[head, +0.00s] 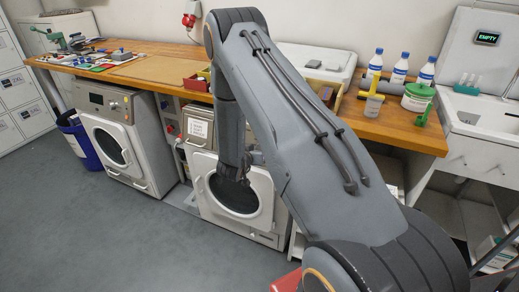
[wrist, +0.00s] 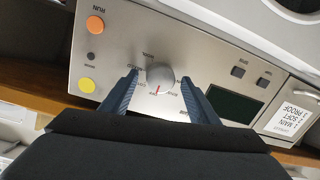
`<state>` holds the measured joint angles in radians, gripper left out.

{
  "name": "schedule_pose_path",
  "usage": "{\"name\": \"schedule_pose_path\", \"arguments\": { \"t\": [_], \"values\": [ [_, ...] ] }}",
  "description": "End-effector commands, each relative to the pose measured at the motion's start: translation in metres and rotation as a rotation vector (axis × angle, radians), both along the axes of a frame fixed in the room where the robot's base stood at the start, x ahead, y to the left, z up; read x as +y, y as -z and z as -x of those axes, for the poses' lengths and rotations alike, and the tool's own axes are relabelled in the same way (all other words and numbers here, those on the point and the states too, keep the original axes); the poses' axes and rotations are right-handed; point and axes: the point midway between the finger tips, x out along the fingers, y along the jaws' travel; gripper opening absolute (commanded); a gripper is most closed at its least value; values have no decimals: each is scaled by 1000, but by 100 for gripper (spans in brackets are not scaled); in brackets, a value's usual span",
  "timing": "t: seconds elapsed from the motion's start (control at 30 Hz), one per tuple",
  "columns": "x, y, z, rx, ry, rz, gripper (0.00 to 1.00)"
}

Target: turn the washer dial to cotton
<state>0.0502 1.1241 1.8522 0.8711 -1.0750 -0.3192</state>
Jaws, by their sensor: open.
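The washer dial (wrist: 160,78) is a round silver knob with a red pointer mark on a metal control panel (wrist: 207,48) in the wrist view. Small labels ring the dial, too small to read surely; the red mark points towards the bottom of the picture. My gripper (wrist: 160,92) is open, with one blue finger on each side of the dial and a gap to it on both sides. I cannot tell how near the fingertips are to the panel. In the head view my arm hides the dial, and the washer's round door (head: 213,196) shows below my gripper.
The panel also carries an orange button (wrist: 95,25), a yellow button (wrist: 87,85) and a dark display (wrist: 232,104). A second front-loading machine (head: 117,140) stands to the left. A wooden counter (head: 420,133) with bottles runs above. The floor in front is clear.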

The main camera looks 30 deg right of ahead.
Motion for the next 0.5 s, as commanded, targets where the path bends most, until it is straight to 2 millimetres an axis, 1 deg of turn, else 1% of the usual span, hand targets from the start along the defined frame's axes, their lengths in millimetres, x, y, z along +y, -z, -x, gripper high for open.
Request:
{"name": "schedule_pose_path", "arguments": {
  "t": [0.1, 0.3, 0.33, 0.47, 0.5],
  "values": [
    [-3, 2, -2, 1, 0, 0, 55],
    [-3, 2, -2, 1, 0, 0, 55],
    [-3, 2, -2, 1, 0, 0, 53],
    [-3, 2, -2, 1, 0, -1, 31],
    [-3, 2, -2, 1, -1, -1, 25]
  ]
}}
